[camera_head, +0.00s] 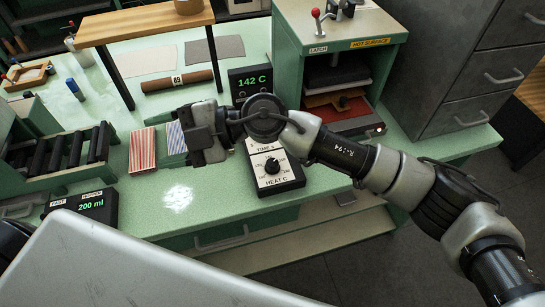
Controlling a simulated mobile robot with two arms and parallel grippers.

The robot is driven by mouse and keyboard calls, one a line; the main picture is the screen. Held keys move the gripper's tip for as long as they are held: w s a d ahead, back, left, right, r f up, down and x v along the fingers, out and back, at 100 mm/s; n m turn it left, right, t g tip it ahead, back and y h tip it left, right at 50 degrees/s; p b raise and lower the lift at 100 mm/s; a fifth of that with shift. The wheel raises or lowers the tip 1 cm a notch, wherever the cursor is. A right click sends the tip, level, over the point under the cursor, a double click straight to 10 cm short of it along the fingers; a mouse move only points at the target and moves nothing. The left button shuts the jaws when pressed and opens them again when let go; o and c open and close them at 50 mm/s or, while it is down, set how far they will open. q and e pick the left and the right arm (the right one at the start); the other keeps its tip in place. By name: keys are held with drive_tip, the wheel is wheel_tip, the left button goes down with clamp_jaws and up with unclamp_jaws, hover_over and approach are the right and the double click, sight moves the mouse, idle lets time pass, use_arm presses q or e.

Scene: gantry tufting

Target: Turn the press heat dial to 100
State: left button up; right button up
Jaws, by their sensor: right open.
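The press heat dial (271,165) is a small dark knob on a white-faced black control box. "HEAT C" is printed below it and "TIME S" above it. My right arm crosses over the upper part of the box and hides whatever is there. The dial's pointer is too small to read. A display (252,83) behind the box reads 142 C in green. The green press (340,45) stands at the back right, with a "HOT SURFACE" label. My right gripper (197,142) is open and empty, left of the dial and apart from it. My left gripper is out of view.
A striped red block (143,150) lies left of my right gripper. A black roller rack (62,158) and a "200 ml" display box (83,207) stand at the left. A wooden shelf (140,24) spans the back. The speckled green bench (150,210) is clear in front.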

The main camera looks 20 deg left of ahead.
wheel_tip(320, 180, down, 4)
drive_tip(key=w+d+f+n+t+h, duration=0.1)
drive_tip(key=d+h, duration=0.1)
drive_tip(key=h, duration=0.3)
drive_tip(key=m+t+h, duration=0.1)
drive_tip(key=t+h, duration=0.6)
drive_tip(key=h, duration=0.3)
hover_over(273, 162)
wheel_tip(273, 162, down, 3)
wheel_tip(273, 162, down, 11)
drive_tip(key=p, duration=0.3)
drive_tip(key=shift+a+r, duration=0.1)
drive_tip(key=shift+r, duration=0.1)
